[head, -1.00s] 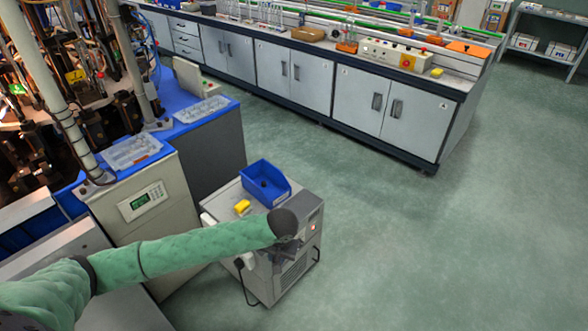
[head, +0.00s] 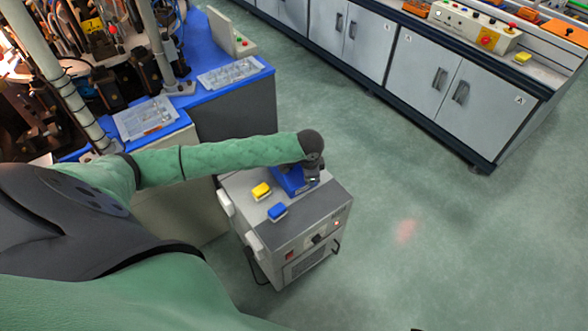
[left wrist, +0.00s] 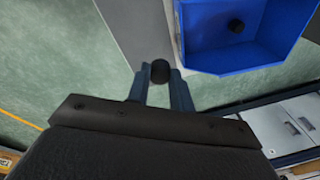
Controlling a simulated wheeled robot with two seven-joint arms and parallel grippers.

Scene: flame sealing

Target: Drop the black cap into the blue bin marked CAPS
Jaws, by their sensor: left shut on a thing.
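The black cap (left wrist: 160,71) is a small dark piece held between the fingertips of my left gripper (left wrist: 159,78). In the left wrist view it lies just left of the blue bin (left wrist: 205,45), not over its floor in the picture. A similar small black piece (left wrist: 236,25) lies inside the bin. In the head view my left gripper (head: 313,177) is above the grey cart, in front of the blue bin (head: 286,183), and hides much of it. The cap cannot be made out there. No CAPS marking is readable. My right gripper is not in view.
The grey cart (head: 305,215) also carries a yellow block (head: 261,190) and a blue block (head: 277,211). A blue-topped bench (head: 210,90) with clear trays stands behind at left. Cabinets (head: 430,75) line the back right. The floor right of the cart is clear.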

